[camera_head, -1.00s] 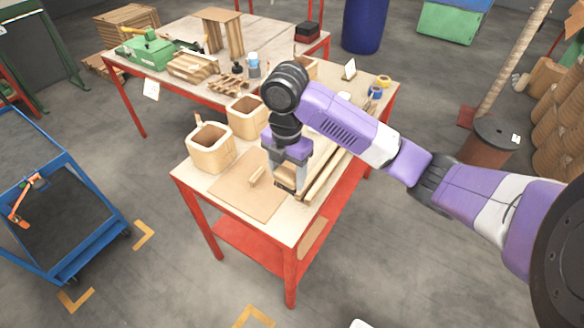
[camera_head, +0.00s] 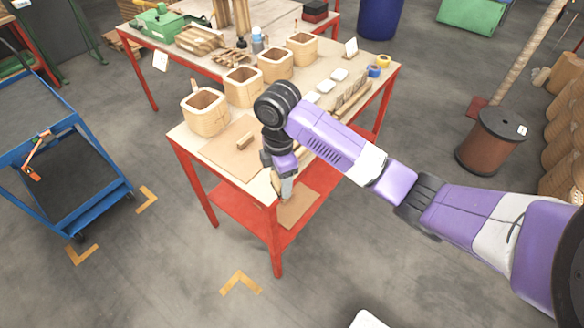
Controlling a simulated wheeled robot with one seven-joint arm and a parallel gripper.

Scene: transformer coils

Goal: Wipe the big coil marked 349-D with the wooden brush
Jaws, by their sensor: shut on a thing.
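Several hollow, square wooden coils stand in a row along the table (camera_head: 190,139): the nearest coil (camera_head: 206,117), a second coil (camera_head: 243,90), a third coil (camera_head: 276,68) and a far coil (camera_head: 301,48). No marking is legible, so I cannot tell which is 349-D. My gripper (camera_head: 286,194) points down at the table's near right corner, right of and apart from the nearest coil. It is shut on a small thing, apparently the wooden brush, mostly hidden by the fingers.
A small wooden block (camera_head: 245,140) lies on a brown board (camera_head: 226,153) before the nearest coil. Wooden strips (camera_head: 351,95), white pieces (camera_head: 338,75), tape rolls (camera_head: 374,71) and a card (camera_head: 351,47) lie rightward. A blue cart (camera_head: 101,184) stands left. The floor in front is mostly clear.

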